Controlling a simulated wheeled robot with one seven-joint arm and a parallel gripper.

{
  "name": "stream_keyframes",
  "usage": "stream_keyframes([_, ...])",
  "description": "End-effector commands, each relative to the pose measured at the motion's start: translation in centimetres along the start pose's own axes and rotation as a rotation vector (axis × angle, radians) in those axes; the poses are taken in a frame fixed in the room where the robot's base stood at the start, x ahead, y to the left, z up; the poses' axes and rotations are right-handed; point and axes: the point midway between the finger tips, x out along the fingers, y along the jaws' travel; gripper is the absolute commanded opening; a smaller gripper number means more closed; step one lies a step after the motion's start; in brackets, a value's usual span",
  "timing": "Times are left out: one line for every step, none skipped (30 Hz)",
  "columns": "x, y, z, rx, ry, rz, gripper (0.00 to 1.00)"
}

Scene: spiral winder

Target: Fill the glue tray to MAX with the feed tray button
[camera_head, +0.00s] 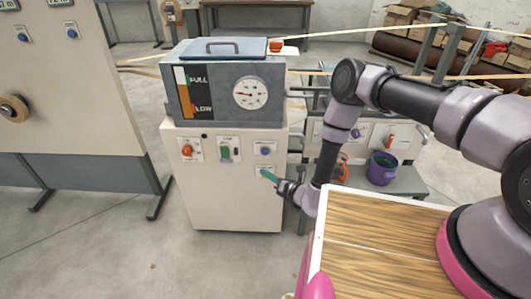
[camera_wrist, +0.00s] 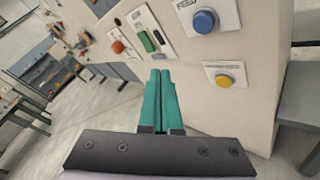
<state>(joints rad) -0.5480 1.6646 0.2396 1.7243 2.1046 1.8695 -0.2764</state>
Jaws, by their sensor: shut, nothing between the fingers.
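My gripper (camera_head: 266,174) is shut and empty, its teal fingers close in front of the lower right of the cream cabinet's panel. A blue button (camera_head: 265,150) sits just above the fingertips. In the wrist view my gripper (camera_wrist: 160,75) points towards the cabinet, with the blue button (camera_wrist: 204,20) and a yellow button (camera_wrist: 224,81) to its right. The blue button's label seems to begin with FEED but is hard to read. In the head view my fingers cover most of the yellow button. I cannot make out the glue tray or a MAX mark.
The grey glue tank (camera_head: 225,85) on the cabinet (camera_head: 230,205) has a FULL/LOW gauge and a dial (camera_head: 250,93). A red knob (camera_head: 187,150) and green switch (camera_head: 225,152) are left of the blue button. A purple pot (camera_head: 381,168) stands at the right.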

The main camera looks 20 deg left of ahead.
Motion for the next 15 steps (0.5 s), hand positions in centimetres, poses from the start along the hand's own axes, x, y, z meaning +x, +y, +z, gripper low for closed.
stream_keyframes([0.2,-0.1,0.2,-0.002,-0.001,0.001,0.00])
stream_keyframes([0.4,-0.3,0.3,-0.003,-0.001,0.000,0.00])
stream_keyframes([0.7,-0.5,0.6,-0.004,-0.001,0.000,0.00])
stream_keyframes([0.9,-0.7,0.8,-0.004,-0.002,0.001,0.00])
stream_keyframes([1.2,-0.8,1.0,-0.004,-0.003,0.001,0.00])
stream_keyframes([1.6,-1.1,1.2,-0.004,-0.003,0.001,0.00])
stream_keyframes([1.9,-1.3,1.5,-0.005,-0.002,0.002,0.00])
stream_keyframes([2.2,-1.5,1.7,-0.004,-0.003,0.002,0.00])
stream_keyframes([2.6,-1.9,2.0,-0.005,-0.003,0.001,0.00])
stream_keyframes([3.0,-2.1,2.2,-0.005,-0.002,0.001,0.00])
stream_keyframes([3.3,-2.3,2.4,-0.005,-0.003,0.002,0.00])
stream_keyframes([3.6,-2.5,2.7,-0.004,-0.002,0.002,0.00])
stream_keyframes([3.9,-2.7,2.9,-0.005,-0.001,0.002,0.00])
stream_keyframes([4.2,-2.9,3.1,-0.004,-0.002,0.001,0.00])
stream_keyframes([4.5,-3.3,3.3,-0.002,-0.002,0.000,0.00])
